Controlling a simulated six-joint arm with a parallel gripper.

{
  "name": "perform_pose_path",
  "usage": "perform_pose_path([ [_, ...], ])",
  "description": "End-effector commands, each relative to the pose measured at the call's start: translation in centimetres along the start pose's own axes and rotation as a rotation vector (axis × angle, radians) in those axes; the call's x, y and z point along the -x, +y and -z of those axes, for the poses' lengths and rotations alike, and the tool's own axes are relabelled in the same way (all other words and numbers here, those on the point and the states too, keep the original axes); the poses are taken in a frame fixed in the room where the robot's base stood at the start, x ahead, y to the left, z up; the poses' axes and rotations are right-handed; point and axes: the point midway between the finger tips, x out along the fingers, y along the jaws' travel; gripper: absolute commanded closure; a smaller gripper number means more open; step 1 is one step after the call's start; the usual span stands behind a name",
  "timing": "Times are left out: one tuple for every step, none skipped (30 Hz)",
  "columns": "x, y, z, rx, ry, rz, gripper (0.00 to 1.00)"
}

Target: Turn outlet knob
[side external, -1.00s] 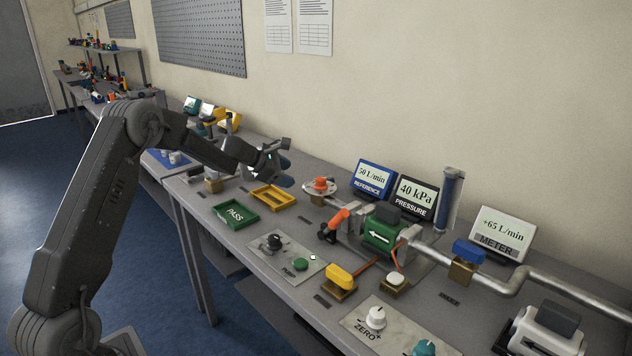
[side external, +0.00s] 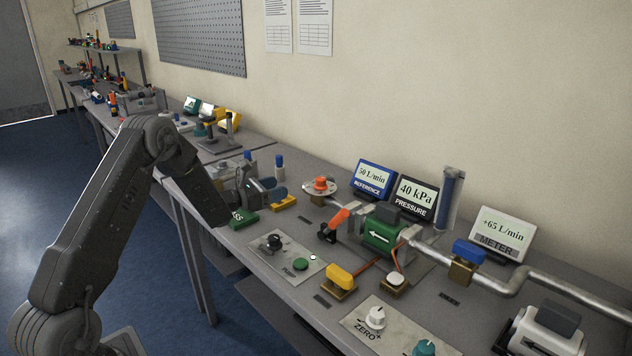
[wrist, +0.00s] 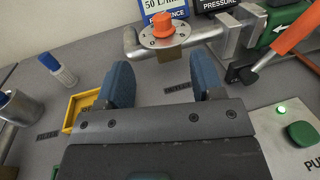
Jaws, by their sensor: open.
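An orange knob (side external: 320,183) sits on a round metal flange at the left end of the pipe. It also shows in the wrist view (wrist: 163,25), ahead of the fingers. An orange lever handle (side external: 339,218) stands to the right, before the green pump block (side external: 380,237).
The yellow tray (side external: 283,203) and the green PASS tray (side external: 243,219) lie under or beside my gripper, partly hidden. A panel with a black knob (side external: 274,242) and a green button (side external: 300,264) lies in front. Displays (side external: 372,178) stand behind the pipe.

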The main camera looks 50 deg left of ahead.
Motion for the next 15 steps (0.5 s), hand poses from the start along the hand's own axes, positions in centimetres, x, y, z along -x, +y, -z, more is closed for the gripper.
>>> perform_pose_path([
  [0.0, 0.0, 0.8, 0.002, 0.001, 0.0, 0.39],
  [-0.1, 0.0, 1.1, 0.001, 0.001, 0.001, 0.39],
  [-0.2, 0.0, 1.2, 0.0, 0.0, 0.001, 0.39],
  [-0.4, 0.0, 1.3, -0.001, -0.001, 0.002, 0.39],
  [-0.6, 0.0, 1.3, -0.002, -0.001, 0.002, 0.39],
  [-0.9, -0.1, 1.3, -0.002, -0.001, 0.003, 0.39],
  [-1.3, -0.1, 1.3, -0.002, 0.0, 0.003, 0.39],
  [-1.7, -0.1, 1.3, -0.002, 0.0, 0.003, 0.39],
  [-2.4, -0.1, 1.3, -0.002, 0.0, 0.004, 0.39],
  [-2.9, -0.1, 1.3, -0.002, -0.001, 0.004, 0.39],
  [-3.5, -0.1, 1.3, -0.002, 0.0, 0.004, 0.39],
  [-4.3, -0.1, 1.3, -0.002, 0.0, 0.004, 0.39],
  [-5.0, -0.1, 1.3, -0.002, 0.0, 0.004, 0.39],
  [-5.6, -0.2, 1.3, -0.002, -0.001, 0.005, 0.39],
  [-6.4, -0.1, 1.4, -0.002, 0.0, 0.004, 0.39],
])
